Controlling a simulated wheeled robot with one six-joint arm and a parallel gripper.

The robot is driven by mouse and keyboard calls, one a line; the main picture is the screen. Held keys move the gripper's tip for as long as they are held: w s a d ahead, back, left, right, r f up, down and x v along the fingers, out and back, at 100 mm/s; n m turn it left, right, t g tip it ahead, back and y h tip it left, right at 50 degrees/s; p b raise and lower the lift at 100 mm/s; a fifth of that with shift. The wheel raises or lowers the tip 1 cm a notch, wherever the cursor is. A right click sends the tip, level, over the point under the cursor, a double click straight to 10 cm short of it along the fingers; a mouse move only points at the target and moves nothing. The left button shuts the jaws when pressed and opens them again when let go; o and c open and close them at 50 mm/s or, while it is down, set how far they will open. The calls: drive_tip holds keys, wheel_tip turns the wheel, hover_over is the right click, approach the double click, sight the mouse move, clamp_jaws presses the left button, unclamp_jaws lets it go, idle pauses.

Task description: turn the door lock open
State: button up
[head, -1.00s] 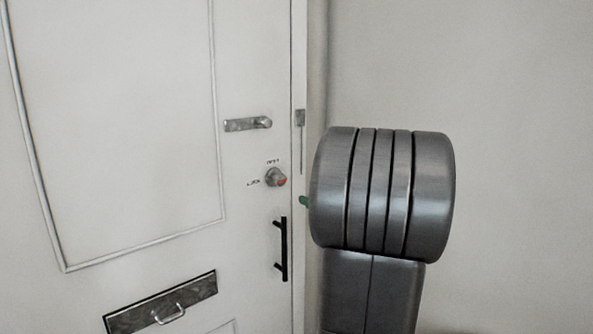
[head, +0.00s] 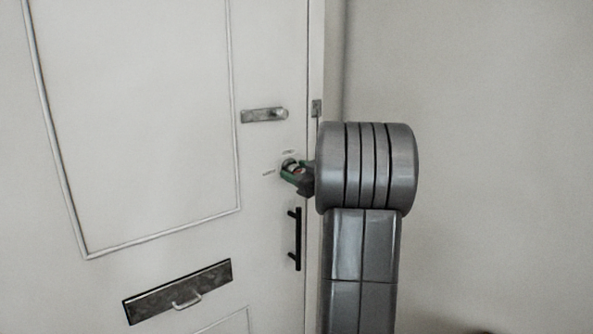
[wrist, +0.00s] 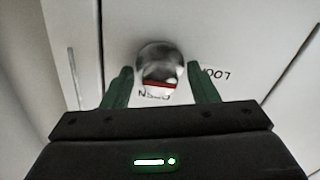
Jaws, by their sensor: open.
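The door lock is a round metal knob with a red mark, set in the white door (head: 140,130). In the wrist view the knob (wrist: 159,62) sits between the two green fingers of my gripper (wrist: 160,85). The fingers are open, one on each side of the knob, and I cannot tell whether either touches it. The printed words OPEN and LOCK show upside down beside the knob. In the head view my gripper (head: 294,171) is at the lock and hides most of the knob.
A metal latch handle (head: 264,115) is above the lock. A black pull handle (head: 297,239) is below it, near the door's right edge. A mail slot with a small handle (head: 178,291) is lower left. A bare wall (head: 480,150) is to the right.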

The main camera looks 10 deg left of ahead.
drive_tip(key=shift+w+a, duration=0.1)
drive_tip(key=shift+a, duration=0.05)
drive_tip(key=shift+c, duration=0.2)
drive_tip(key=c, duration=0.9)
